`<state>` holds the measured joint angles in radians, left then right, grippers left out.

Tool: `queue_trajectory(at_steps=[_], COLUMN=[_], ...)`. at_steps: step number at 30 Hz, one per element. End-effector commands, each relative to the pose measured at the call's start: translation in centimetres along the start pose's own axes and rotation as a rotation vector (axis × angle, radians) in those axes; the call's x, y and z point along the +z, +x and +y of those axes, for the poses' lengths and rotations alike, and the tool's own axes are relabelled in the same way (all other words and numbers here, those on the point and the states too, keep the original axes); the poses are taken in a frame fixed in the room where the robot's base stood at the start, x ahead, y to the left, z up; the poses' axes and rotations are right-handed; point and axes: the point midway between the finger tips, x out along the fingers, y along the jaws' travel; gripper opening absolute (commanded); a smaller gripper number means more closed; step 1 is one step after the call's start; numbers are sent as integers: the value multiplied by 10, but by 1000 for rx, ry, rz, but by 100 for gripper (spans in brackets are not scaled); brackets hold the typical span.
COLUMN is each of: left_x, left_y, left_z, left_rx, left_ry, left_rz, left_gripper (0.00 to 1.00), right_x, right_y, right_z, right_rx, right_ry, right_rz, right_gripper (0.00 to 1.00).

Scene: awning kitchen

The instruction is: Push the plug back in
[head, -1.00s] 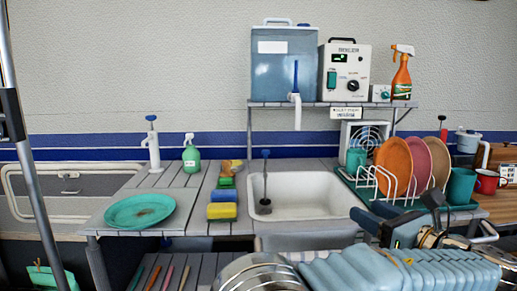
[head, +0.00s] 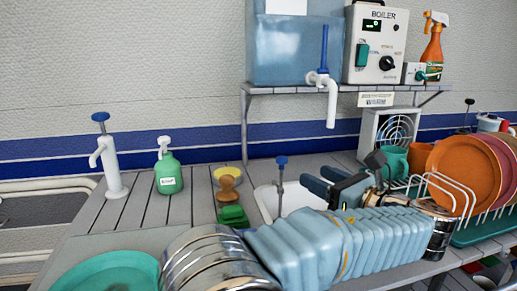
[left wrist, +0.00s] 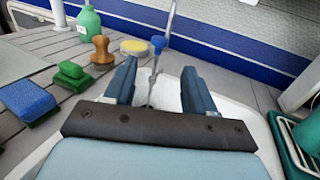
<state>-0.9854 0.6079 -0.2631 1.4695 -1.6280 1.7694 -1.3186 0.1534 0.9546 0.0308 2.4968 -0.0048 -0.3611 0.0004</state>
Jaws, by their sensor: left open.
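A thin upright rod with a blue knob (head: 281,161) stands in the white sink (head: 264,200); it may be the plug's handle, but its foot is hidden by my arm. In the left wrist view the knob (left wrist: 158,43) shows between and beyond the fingertips, with the rod running down between the fingers. My left gripper (head: 318,176) is over the sink, to the right of the rod in the head view. The left wrist view shows its two blue fingers (left wrist: 160,72) apart, holding nothing. My right gripper is out of view.
A shelf (head: 290,90) above carries a water tank (head: 292,50) with a white tap (head: 331,100) and a boiler (head: 374,45). A dish rack (head: 440,185) with plates is right of the sink. A green soap bottle (head: 168,172) and brush (head: 229,188) are left.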

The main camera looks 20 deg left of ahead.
Motion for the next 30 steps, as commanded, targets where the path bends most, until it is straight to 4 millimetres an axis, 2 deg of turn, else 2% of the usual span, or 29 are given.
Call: queue_trajectory(at_steps=[5,15,21,25,30], left_x=[0,1,1,0,0], left_y=[14,90,124,135,138], left_z=[0,1,1,0,0], left_rx=[2,4,3,1,0], left_ry=[0,0,0,0,0], left_rz=[1,1,0,1,0], left_gripper=[55,55,55,55,55], right_x=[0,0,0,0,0], right_y=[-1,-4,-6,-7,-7], right_z=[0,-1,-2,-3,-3], right_rx=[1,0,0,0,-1], right_ry=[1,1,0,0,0], right_rz=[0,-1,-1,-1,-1], right_gripper=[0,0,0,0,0])
